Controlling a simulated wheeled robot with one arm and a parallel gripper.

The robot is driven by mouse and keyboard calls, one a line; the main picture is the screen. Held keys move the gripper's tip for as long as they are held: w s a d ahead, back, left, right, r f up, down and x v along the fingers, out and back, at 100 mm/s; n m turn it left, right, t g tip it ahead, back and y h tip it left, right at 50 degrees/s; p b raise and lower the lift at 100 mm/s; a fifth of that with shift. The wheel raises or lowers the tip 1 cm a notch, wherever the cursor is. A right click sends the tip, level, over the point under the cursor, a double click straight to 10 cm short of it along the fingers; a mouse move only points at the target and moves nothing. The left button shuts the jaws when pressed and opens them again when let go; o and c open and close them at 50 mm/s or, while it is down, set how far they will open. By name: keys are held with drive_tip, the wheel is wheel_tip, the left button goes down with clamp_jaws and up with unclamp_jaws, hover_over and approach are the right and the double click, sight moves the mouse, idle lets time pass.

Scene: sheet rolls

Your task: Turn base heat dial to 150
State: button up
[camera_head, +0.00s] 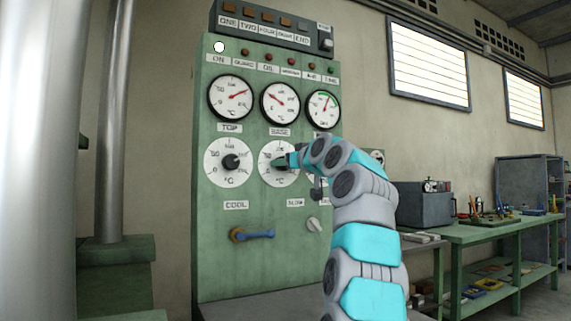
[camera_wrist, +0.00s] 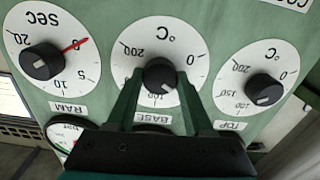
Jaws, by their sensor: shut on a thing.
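The base heat dial (camera_head: 267,174) is a white round scale with a black knob, in the middle column of the green panel (camera_head: 222,268). My gripper (camera_head: 284,161) reaches it from the right and hides its centre. In the wrist view, which is upside down, the base dial's black knob (camera_wrist: 160,74) sits between the two green fingers of my gripper (camera_wrist: 159,80), shut on its sides. The scale (camera_wrist: 130,58) shows 200 and 0; lower numbers are partly hidden by the fingers. I cannot clearly tell where the knob's pointer stands.
The top dial (camera_wrist: 254,77) is beside the base dial, and the SEC dial (camera_wrist: 52,52) is on its other side. Three gauges (camera_head: 280,103) sit above. A blue-handled lever (camera_head: 258,234) is below. A green workbench (camera_head: 475,233) stands right.

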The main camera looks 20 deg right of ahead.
clamp_jaws()
drive_tip(key=shift+r+m, duration=0.15)
drive_tip(key=shift+m, duration=0.15)
drive_tip(key=shift+d+f+m+p, duration=0.15)
drive_tip(key=shift+m+p, duration=0.25)
drive_tip(key=shift+m, duration=5.35)
drive_tip(key=shift+a+f+m+p, duration=0.1)
drive_tip(key=shift+m+p, duration=0.25)
drive_tip(key=shift+m, duration=5.4)
drive_tip(key=o, duration=0.7)
unclamp_jaws()
